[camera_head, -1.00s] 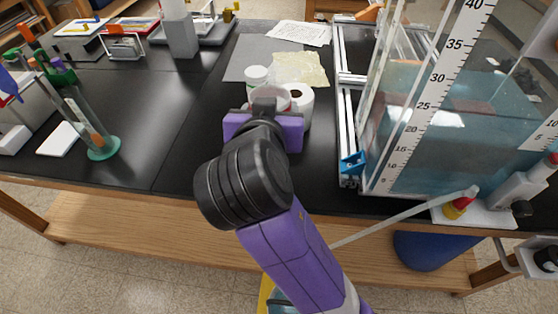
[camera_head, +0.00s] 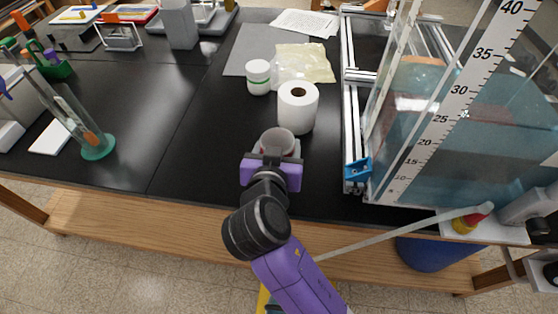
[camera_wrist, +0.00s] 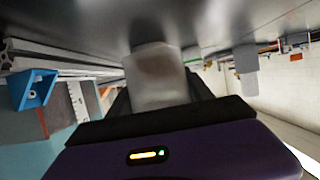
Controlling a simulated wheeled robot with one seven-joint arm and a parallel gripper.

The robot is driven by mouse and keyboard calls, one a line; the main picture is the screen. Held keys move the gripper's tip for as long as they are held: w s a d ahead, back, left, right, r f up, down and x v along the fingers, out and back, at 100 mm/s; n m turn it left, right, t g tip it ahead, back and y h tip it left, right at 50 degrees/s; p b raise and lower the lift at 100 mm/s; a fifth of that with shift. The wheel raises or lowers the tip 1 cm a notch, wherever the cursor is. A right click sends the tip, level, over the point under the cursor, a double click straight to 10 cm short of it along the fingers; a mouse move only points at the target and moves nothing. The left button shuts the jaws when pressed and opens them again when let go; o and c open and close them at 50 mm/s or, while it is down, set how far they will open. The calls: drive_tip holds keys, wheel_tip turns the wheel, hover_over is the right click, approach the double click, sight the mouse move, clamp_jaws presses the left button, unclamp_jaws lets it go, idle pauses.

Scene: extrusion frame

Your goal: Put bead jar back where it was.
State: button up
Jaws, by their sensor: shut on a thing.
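The bead jar (camera_head: 277,142), a small translucent jar with reddish contents, is at the end of my arm near the front of the black bench. My gripper (camera_head: 271,168) is shut on it, from the side facing me. In the wrist view the jar (camera_wrist: 157,76) looks pale and blurred between the dark fingers of my gripper (camera_wrist: 160,98). My gripper hides the jar's lower part in the head view. I cannot tell whether the jar touches the bench top.
Bench left of the jar is clear.

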drive_tip(key=shift+f, duration=3)
drive_tip(key=shift+f, duration=0.15)
drive_tip(key=o, duration=1.4)
drive_tip(key=b+v, duration=0.1)
drive_tip(key=v, duration=1.1)
drive_tip(key=shift+b, duration=0.3)
